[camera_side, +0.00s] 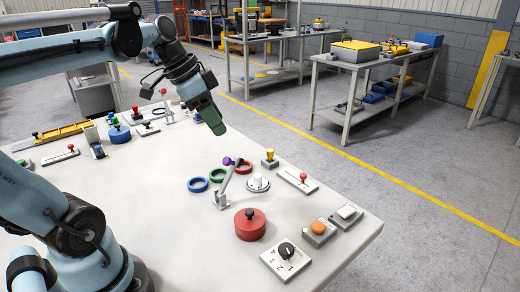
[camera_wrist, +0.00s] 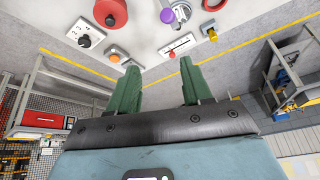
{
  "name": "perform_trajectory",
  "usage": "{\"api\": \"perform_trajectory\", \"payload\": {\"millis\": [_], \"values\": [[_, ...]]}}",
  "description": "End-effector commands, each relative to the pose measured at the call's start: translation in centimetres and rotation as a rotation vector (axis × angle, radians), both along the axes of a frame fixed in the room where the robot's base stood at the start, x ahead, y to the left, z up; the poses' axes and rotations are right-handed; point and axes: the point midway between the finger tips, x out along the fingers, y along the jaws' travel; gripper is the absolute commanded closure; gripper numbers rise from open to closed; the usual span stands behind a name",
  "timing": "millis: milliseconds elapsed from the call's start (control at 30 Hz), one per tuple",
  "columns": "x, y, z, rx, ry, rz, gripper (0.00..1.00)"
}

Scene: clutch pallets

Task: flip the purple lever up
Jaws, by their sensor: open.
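The lever has a purple knob (camera_side: 228,161) and a grey arm that slants up from a small grey bracket (camera_side: 221,202) on the white table. In the wrist view the purple knob (camera_wrist: 167,16) is near the top edge, with part of the grey lever behind it. My gripper (camera_side: 217,128) has green fingers and hangs above the table, behind and above the lever, apart from it. In the wrist view the two green fingers of my gripper (camera_wrist: 159,68) are spread with nothing between them.
Close around the lever are a green ring (camera_side: 217,175), a blue ring (camera_side: 198,185), a white round knob (camera_side: 258,183), a yellow button (camera_side: 270,156) and a red-knobbed slider (camera_side: 300,180). A red round box (camera_side: 250,224) and a black dial (camera_side: 286,252) stand in front.

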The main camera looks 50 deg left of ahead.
Motion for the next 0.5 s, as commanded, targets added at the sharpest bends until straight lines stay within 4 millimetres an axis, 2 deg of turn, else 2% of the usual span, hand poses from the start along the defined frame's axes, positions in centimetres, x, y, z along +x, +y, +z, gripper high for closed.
{"api": "perform_trajectory", "payload": {"millis": [100, 233, 500], "values": [[1.2, 0.3, 0.4, -0.013, 0.174, 0.114, 0.51], [2.2, 0.7, 0.7, 0.007, 0.323, 0.256, 0.51], [3.1, 1.2, 0.8, 0.055, 0.444, 0.416, 0.51]]}}
